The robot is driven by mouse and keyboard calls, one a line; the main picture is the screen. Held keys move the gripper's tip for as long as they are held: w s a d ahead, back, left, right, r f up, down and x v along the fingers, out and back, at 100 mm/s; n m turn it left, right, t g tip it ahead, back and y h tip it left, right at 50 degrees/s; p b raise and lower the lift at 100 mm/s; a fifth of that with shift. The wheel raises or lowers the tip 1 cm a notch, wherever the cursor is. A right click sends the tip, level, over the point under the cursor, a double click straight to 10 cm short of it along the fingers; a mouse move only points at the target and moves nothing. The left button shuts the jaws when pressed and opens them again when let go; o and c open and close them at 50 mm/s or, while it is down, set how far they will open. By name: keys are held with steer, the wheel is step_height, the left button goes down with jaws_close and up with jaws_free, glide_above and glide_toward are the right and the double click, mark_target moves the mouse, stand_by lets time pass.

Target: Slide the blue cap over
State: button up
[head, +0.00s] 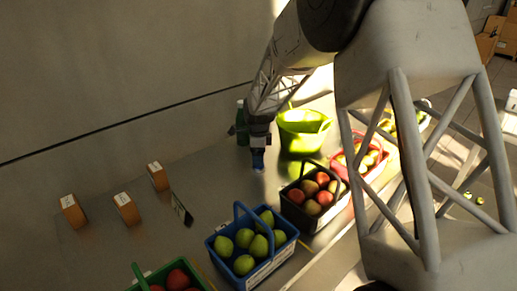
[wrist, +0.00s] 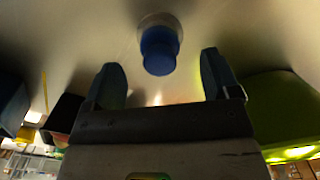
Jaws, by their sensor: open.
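The blue cap (wrist: 159,52) shows in the wrist view as a short round blue piece with a paler round base on the grey surface. It is ahead of my gripper (wrist: 160,64), roughly centred between the two spread fingers. My gripper is open, and I see a gap between the cap and each finger. In the head view my gripper (head: 258,148) points down over the metal table. A small blue patch (head: 258,161) shows at its tip; I cannot tell whether it is the cap or the fingers.
A lime-green bucket (head: 303,130) stands right of my gripper and a dark green bottle (head: 242,122) just behind it. Blue (head: 251,277), black (head: 311,222) and red (head: 378,171) fruit baskets line the front.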

steer(key=shift+f, duration=2)
steer(key=c, duration=1.1)
